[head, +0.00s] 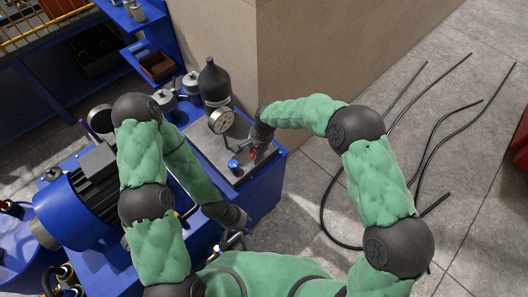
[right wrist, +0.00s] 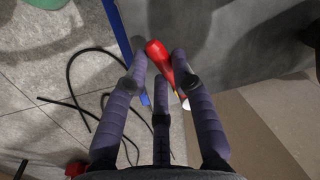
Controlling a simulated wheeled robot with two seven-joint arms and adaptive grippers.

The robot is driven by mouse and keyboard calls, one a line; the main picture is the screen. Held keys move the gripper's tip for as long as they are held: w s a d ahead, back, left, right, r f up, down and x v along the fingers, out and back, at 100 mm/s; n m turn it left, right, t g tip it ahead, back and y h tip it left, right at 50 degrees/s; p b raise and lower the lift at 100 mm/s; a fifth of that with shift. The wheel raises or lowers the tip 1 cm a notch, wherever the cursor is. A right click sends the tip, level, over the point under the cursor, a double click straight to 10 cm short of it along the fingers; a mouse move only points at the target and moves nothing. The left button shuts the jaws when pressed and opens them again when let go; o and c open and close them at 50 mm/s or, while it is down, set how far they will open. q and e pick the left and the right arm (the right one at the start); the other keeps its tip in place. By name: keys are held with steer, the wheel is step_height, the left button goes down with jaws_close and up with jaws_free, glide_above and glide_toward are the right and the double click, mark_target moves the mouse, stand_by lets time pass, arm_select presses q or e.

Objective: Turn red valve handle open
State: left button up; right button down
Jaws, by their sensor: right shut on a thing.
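The red valve handle (right wrist: 158,54) lies between the fingertips of my right gripper (right wrist: 161,60) in the right wrist view. The fingers are closed on it, with a third finger below. In the head view the right gripper (head: 254,147) reaches down to the handle, of which only a small red bit (head: 252,155) shows beside it. The rest is hidden by the gripper. My left gripper (head: 237,236) is low in the head view, in front of the blue machine (head: 265,190), apart from the handle. Its fingers are too small and dark to judge.
A pressure gauge (head: 221,120), a black bottle (head: 214,80) and a blue knob (head: 233,164) stand close to the handle. A beige wall block (head: 310,50) rises behind. Black hoses (head: 437,145) lie on the floor at right. A blue motor (head: 75,210) is at left.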

steer(key=m, duration=0.1)
steer(key=a+m+b, duration=0.1)
steer(key=m, duration=0.1)
steer(key=shift+w+a+b, duration=0.3)
steer(key=shift+w+a+m+t+b, duration=0.2)
steer(key=shift+a+m+t+b, duration=0.15)
steer(key=shift+m, duration=0.35)
steer(key=shift+r, duration=0.1)
steer(key=c, duration=1)
jaws_free()
steer(key=v, duration=1.1)
steer(key=shift+a+r, duration=0.1)
steer(key=shift+r, duration=0.35)
